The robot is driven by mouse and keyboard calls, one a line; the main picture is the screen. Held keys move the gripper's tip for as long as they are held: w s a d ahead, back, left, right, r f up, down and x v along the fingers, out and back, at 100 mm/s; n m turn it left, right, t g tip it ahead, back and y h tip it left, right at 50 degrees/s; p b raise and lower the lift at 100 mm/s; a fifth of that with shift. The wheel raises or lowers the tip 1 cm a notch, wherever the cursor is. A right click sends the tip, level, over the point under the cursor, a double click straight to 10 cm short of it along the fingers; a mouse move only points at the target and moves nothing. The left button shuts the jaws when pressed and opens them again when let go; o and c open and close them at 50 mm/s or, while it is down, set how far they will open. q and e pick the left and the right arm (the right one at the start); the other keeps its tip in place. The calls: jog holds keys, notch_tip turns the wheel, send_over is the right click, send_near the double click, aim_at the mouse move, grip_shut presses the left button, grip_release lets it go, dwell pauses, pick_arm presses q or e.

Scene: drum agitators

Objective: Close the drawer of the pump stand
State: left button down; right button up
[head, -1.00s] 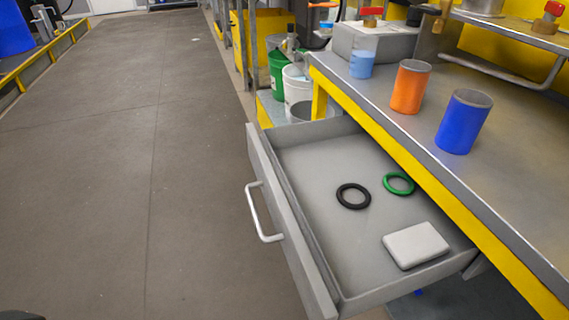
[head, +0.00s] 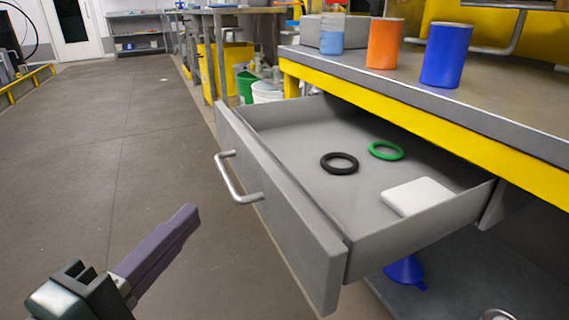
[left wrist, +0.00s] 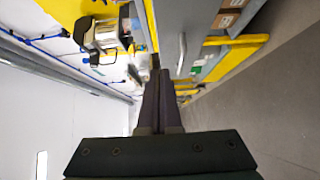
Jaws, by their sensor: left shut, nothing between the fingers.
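The drawer (head: 285,205) of the pump stand is pulled far out from under the bench, on the right half of the head view. Its silver bar handle (head: 236,180) is on the front panel, facing left. Inside the drawer lie a black ring (head: 339,163), a green ring (head: 386,150) and a white block (head: 418,196). My left gripper (head: 190,215) is at the lower left, left of the drawer front and apart from it. Its fingers are shut and empty; they also show in the left wrist view (left wrist: 160,85). My right gripper is not in view.
A blue funnel (head: 405,270) is on the shelf below. The floor (head: 100,170) left of the drawer is clear.

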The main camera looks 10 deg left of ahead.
pick_arm(q)
send_near(262, 169)
jog(key=w+a, duration=0.3)
jog(key=w+d, duration=0.1)
jog(key=w+d+b, duration=0.1)
jog(key=d, duration=0.1)
jog(key=shift+w, duration=0.25)
jog(key=shift+w+d, duration=0.2)
jog(key=shift+d, duration=0.2)
jog(key=shift+d, duration=0.1)
